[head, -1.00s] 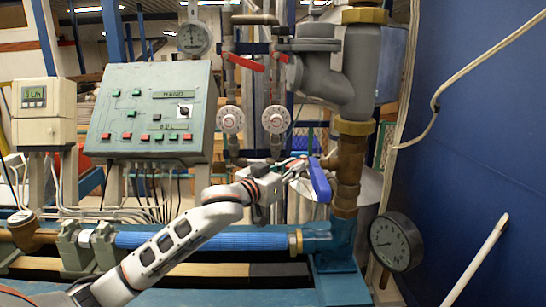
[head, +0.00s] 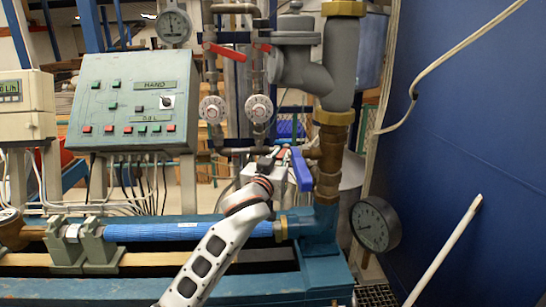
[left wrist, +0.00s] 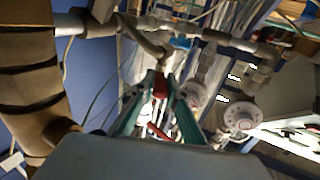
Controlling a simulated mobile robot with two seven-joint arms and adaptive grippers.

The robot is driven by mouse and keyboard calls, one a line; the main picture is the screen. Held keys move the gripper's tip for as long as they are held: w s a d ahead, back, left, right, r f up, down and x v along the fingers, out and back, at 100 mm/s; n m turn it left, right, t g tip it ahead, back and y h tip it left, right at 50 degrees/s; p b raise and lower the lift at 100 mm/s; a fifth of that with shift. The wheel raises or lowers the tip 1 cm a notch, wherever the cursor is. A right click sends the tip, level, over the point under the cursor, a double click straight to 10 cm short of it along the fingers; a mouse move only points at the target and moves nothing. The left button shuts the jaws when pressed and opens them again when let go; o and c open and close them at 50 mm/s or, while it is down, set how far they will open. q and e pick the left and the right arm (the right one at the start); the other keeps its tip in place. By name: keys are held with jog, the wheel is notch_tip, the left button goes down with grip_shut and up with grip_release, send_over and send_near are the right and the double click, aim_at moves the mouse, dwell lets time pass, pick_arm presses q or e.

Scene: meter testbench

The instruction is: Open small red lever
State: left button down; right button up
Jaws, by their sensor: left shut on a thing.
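The small red lever (left wrist: 160,83) shows between my left fingertips in the left wrist view. In the head view only a bit of red (head: 282,152) shows there, beside the blue lever (head: 301,170). My left gripper (head: 277,156) is shut on the small red lever; it also shows in the left wrist view (left wrist: 158,92), with its green fingers coming together at the red piece. The fingers hide much of the lever, so its exact angle is hard to tell. My right gripper is not in view.
Two larger red levers (head: 226,52) sit higher on the pipes, above two round white meters (head: 212,109). A brass and grey pipe (head: 330,150) stands to the right. A pressure gauge (head: 376,224) is at lower right. A control panel (head: 134,102) stands at left.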

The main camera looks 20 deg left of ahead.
pick_arm(q)
jog(key=shift+d+f, duration=0.1)
jog(key=shift+f, duration=0.05)
jog(key=c, duration=2)
grip_release()
jog(key=s, duration=1.2)
jog(key=shift+a, duration=0.3)
